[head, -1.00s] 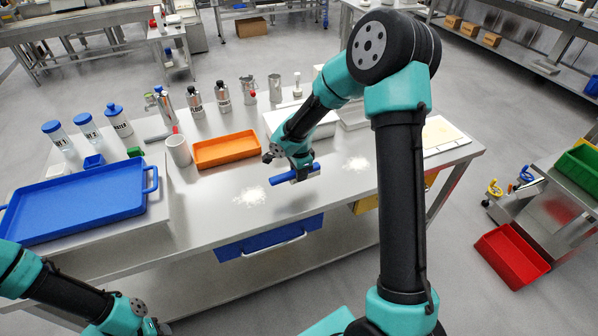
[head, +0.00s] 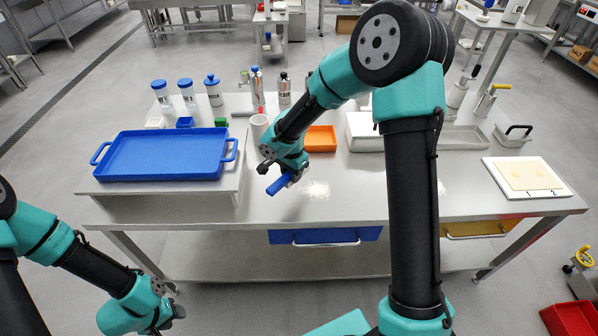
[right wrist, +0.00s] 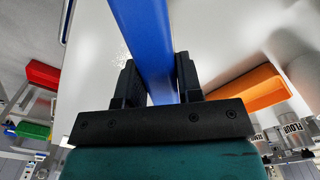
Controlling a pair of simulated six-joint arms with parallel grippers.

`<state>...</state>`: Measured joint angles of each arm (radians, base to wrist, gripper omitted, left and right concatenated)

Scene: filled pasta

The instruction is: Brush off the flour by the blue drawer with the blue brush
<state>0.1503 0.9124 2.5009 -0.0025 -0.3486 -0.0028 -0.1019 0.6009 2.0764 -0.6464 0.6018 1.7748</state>
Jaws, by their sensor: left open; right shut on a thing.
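The blue brush (head: 282,184) is in my right gripper (head: 284,177), which is shut on it above the table. The brush is tilted in the head view, and its blue handle (right wrist: 148,40) runs between the fingers in the right wrist view. A white flour patch (head: 316,188) lies on the table just right of the brush, behind the blue drawer (head: 325,236). The drawer sits under the table's front edge and looks shut. I cannot tell whether the bristles touch the table. My left gripper (head: 172,314) is open at the lower left, away from the table.
A blue tray (head: 168,154) stands on a raised stand at left. An orange bin (head: 320,138) and a grey mug (head: 259,126) are behind the brush. Part of another flour patch (head: 441,187) shows beside my right arm, above the yellow drawer (head: 480,229).

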